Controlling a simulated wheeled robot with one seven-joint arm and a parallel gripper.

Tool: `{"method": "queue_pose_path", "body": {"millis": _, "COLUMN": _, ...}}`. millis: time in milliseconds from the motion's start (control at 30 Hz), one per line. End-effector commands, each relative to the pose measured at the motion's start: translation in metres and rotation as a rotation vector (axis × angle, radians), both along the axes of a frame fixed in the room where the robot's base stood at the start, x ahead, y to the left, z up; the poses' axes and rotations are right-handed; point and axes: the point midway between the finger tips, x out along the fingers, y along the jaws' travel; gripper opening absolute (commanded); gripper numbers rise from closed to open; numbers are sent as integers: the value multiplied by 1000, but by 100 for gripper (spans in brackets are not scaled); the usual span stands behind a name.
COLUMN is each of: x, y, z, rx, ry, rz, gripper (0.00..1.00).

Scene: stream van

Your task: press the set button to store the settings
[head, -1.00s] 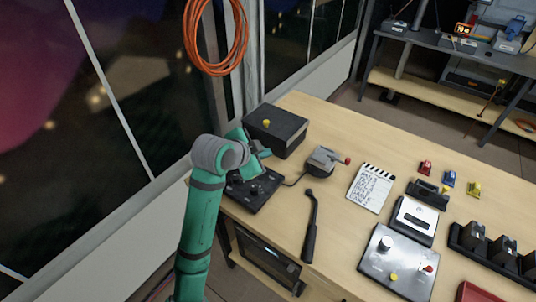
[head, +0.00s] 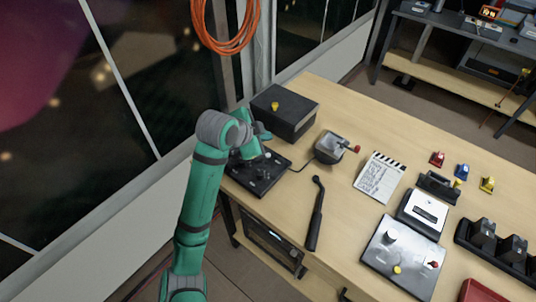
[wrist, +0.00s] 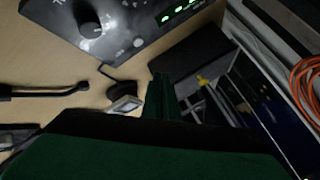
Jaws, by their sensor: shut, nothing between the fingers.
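The dark control panel (head: 243,177) lies at the near left corner of the table, with several small knobs or buttons on it. In the wrist view the panel (wrist: 115,45) shows a round knob (wrist: 90,30), green lit readouts and a small pale round spot. I cannot tell which part is the set button. My gripper (head: 262,132) is above the far side of the panel, partly hidden by my arm in the head view. In the wrist view its green fingers (wrist: 160,92) are together and empty, apart from the panel.
A black box with a yellow button (head: 285,115) stands behind the panel. A grey device with a red knob (head: 331,147) is to its right, joined by a cable. A black-handled tool (head: 315,215), a clapperboard (head: 380,178) and a silver control box (head: 402,262) lie further right.

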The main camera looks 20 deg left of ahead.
Motion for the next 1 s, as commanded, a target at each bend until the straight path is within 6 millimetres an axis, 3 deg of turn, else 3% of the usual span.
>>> {"method": "queue_pose_path", "body": {"millis": 400, "x": 0, "y": -1, "z": -47, "rx": -2, "ry": 0, "rz": 0, "gripper": 0}}
{"method": "queue_pose_path", "body": {"millis": 1000, "x": 0, "y": -1, "z": -55, "rx": 1, "ry": 0, "rz": -2, "gripper": 0}}
